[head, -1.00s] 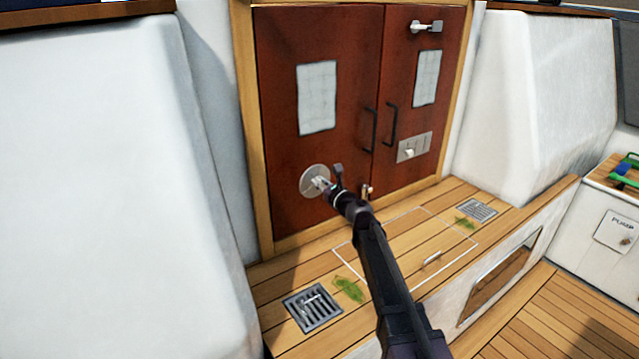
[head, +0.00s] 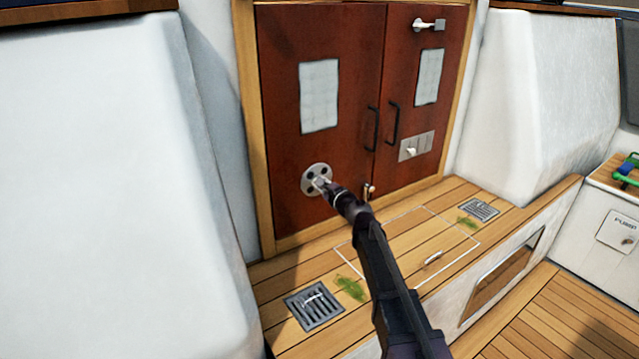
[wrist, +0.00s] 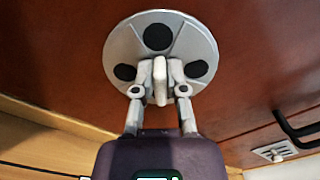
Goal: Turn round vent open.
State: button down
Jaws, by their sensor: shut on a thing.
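The round vent (head: 309,173) is a silver disc low on the left red-brown door. In the wrist view the round vent (wrist: 190,38) shows several dark round holes, and a pale raised tab stands at its centre. My gripper (head: 322,184) reaches the vent from the lower right. In the wrist view my gripper (wrist: 161,80) has its two fingers on either side of the tab, shut on it. The lower part of the disc is partly hidden behind the fingers.
Black handles (head: 372,129) stand on both doors, right of the vent. White walls flank the doors.

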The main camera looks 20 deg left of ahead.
jog(key=shift+w, duration=0.1)
dwell(0.3)
jog(key=c, duration=0.7)
grip_release()
jog(key=shift+s+d, duration=0.1)
jog(key=shift+s, duration=0.1)
jog(key=v, duration=1.1)
jog(key=shift+s+d, duration=0.2)
jog(key=shift+d, duration=0.1)
